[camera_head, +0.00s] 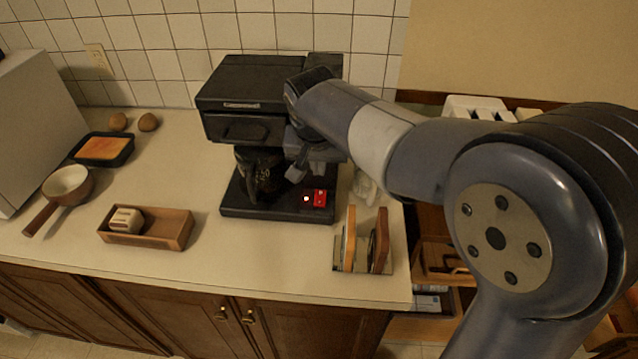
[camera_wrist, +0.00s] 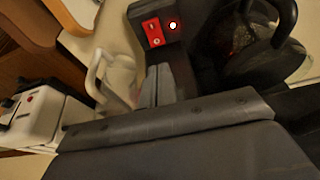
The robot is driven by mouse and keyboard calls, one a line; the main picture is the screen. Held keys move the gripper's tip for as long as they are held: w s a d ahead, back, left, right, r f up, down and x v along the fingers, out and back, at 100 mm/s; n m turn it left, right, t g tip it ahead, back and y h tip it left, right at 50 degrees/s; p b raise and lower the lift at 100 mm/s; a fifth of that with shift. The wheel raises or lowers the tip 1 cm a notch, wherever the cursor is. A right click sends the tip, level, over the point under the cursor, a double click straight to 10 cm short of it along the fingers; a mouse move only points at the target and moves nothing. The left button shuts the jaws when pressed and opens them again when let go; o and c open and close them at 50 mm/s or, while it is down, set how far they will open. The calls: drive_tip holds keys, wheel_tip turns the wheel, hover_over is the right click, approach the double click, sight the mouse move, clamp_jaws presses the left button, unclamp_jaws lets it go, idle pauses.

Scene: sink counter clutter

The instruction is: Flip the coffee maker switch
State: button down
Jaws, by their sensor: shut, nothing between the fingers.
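The black coffee maker (camera_head: 250,95) stands against the tiled wall, with its carafe (camera_head: 258,172) in place. Its red switch (camera_head: 320,198) is on the front right of the base, beside a small glowing light (camera_head: 306,199). The switch also shows in the wrist view (camera_wrist: 153,32), with the lit light (camera_wrist: 172,25) to its right. My gripper (camera_head: 304,172) is in front of the machine, above and slightly left of the switch, apart from it. In the wrist view its fingers (camera_wrist: 158,85) are shut and empty, pointing toward the base near the switch.
Wooden boards in a rack (camera_head: 362,268) stand right of the coffee maker, near the counter edge. A wooden box (camera_head: 170,236) with a small item inside, a pan (camera_head: 66,186) and a black tray (camera_head: 122,157) lie to the left. The counter between box and coffee maker is clear.

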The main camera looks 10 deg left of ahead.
sight(320, 193)
drive_tip(key=x, duration=0.6)
drive_tip(key=shift+s+f+p, duration=0.2)
drive_tip(key=shift+s+p, duration=0.05)
drive_tip(key=shift+p, duration=0.1)
drive_tip(key=shift+x, duration=0.75)
drive_tip(key=shift+s, duration=0.1)
drive_tip(key=shift+f, duration=0.3)
drive_tip(key=shift+s+b, duration=0.5)
drive_tip(key=shift+s, duration=0.25)
drive_tip(key=shift+r, duration=0.15)
